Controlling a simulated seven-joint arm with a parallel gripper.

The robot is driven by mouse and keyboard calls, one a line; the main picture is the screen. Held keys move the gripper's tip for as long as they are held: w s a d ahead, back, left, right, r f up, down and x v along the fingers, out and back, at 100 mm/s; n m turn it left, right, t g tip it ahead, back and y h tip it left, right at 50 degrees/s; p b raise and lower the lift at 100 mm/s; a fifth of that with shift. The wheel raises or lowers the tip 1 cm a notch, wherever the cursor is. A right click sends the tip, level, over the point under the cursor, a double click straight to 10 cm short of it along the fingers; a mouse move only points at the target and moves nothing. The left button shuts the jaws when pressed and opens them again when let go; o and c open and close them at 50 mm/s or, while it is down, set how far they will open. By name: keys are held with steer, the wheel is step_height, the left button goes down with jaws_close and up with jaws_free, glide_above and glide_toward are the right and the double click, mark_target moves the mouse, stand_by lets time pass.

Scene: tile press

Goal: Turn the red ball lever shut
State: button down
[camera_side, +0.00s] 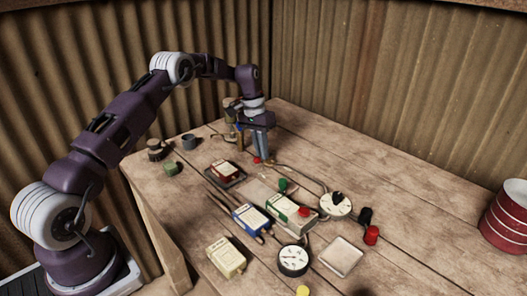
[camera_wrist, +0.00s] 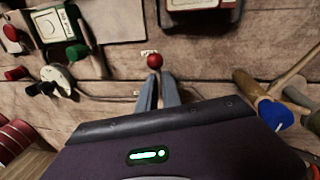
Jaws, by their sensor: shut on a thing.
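The red ball lever shows as a small red ball (camera_wrist: 155,60) at the tips of my gripper (camera_wrist: 158,76) in the wrist view. Its ball also shows low by the fingers in the side view (camera_side: 257,160). My gripper (camera_side: 261,153) points down at the tabletop, its two grey fingers close together and shut on the lever. The fingers and wrist body hide the lever's arm and most of its mount, so I cannot tell its angle.
A red-labelled box on a dark tray (camera_side: 225,173) lies near my gripper. Blue (camera_side: 252,219), green (camera_side: 290,212) and cream (camera_side: 226,257) boxes, with dials, crowd the front. Tools with a blue end (camera_wrist: 274,113) lie close beside my gripper. The table's right back is clear.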

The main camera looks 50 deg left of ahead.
steer(key=shift+w+a+m, duration=0.1)
steer(key=shift+a+m, duration=0.1)
steer(key=shift+m, duration=0.5)
steer(key=c, duration=1.5)
jaws_free()
steer(key=r, duration=0.2)
steer(key=a+r, duration=0.1)
steer(key=r, duration=0.4)
steer(key=shift+a, duration=0.25)
